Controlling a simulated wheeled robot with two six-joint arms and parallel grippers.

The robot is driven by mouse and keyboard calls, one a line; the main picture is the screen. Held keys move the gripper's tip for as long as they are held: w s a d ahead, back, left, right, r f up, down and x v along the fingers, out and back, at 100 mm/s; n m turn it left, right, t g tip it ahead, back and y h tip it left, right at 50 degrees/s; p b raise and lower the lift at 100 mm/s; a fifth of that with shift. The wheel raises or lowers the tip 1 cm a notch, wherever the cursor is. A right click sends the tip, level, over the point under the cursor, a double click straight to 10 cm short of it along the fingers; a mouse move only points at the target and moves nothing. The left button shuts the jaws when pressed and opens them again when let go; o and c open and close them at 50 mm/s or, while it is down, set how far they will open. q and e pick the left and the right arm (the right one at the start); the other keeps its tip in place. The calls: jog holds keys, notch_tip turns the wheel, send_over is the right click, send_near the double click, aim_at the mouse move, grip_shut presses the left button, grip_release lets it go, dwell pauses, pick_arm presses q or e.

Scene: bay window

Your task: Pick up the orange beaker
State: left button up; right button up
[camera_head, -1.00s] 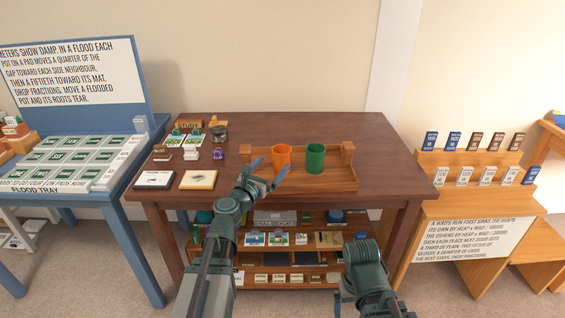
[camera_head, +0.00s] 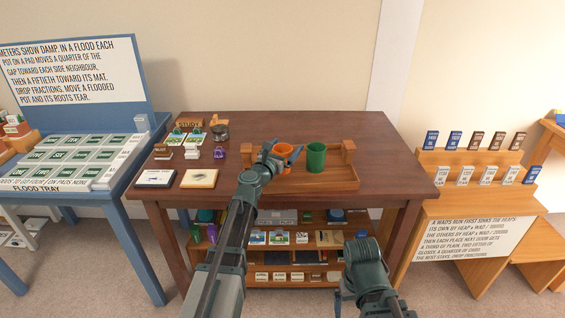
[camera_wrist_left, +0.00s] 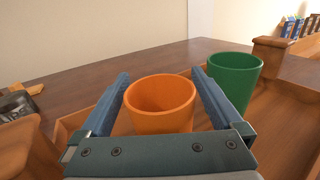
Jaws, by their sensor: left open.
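The orange beaker (camera_head: 283,150) stands upright in a wooden tray (camera_head: 325,184) on the brown table. In the left wrist view the orange beaker (camera_wrist_left: 161,104) is between the two blue fingers, with its open rim facing up. My left gripper (camera_head: 281,154) is open around it; the fingers are at its sides, and I cannot tell whether they touch it. The gripper hides part of the beaker in the head view. A green beaker (camera_head: 316,157) stands in the tray to the right; it also shows in the left wrist view (camera_wrist_left: 234,78).
Wooden posts rise at the tray's ends, one at the right (camera_head: 348,151). A purple item (camera_head: 218,152), small cards and a dark jar (camera_head: 220,132) are left of the tray. The table's right side (camera_head: 390,170) is clear.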

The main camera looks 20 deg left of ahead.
pick_arm(q)
jog(key=c, duration=1.3)
jog(key=shift+r, duration=0.2)
jog(key=shift+c, duration=0.2)
